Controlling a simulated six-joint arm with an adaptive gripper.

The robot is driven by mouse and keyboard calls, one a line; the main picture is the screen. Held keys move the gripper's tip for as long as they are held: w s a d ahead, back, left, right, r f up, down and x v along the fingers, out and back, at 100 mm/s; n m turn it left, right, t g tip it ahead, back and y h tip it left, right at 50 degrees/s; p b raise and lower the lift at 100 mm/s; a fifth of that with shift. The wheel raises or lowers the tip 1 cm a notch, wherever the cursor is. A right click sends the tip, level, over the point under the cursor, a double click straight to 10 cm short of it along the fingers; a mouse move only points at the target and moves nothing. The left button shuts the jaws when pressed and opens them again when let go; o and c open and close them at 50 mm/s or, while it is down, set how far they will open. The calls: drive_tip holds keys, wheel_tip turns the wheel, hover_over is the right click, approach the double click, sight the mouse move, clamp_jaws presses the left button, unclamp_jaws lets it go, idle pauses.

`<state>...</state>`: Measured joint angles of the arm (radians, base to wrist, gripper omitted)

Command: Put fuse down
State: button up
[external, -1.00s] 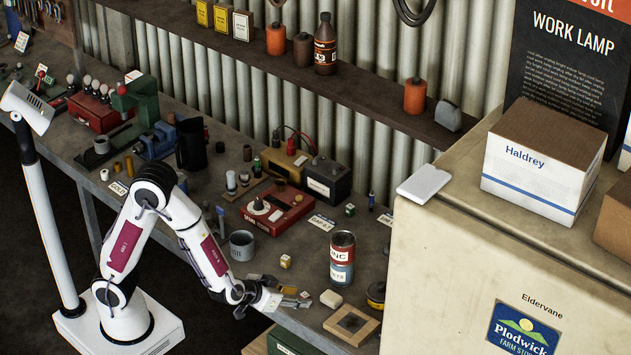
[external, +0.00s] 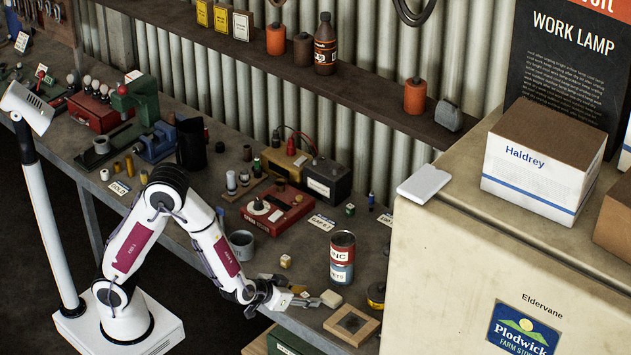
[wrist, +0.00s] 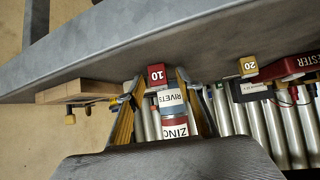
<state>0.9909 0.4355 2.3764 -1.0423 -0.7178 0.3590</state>
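A small red fuse block (wrist: 157,75) marked 10 shows in the wrist view, at the level of my fingertips. My gripper (wrist: 159,80) has its two fingers spread, one on each side of the red block, with a visible gap on both sides. In the external view my gripper (external: 305,299) is low at the front edge of the workbench (external: 270,245); details between its fingers are too small to tell. A yellow block (wrist: 248,66) marked 20 stands apart on the bench. It also shows in the external view (external: 285,261), behind my gripper.
A zinc rivets tin (external: 342,258) stands behind and right of my gripper. A pale block (external: 331,299) lies close to the fingertips, and a wooden frame (external: 366,335) is to the right. A grey mug (external: 242,245) and red tester (external: 268,212) stand further back.

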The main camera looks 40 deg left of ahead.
sight(305, 295)
drive_tip(key=c, duration=0.9)
drive_tip(key=shift+r, duration=0.2)
drive_tip(key=shift+r, duration=4.8)
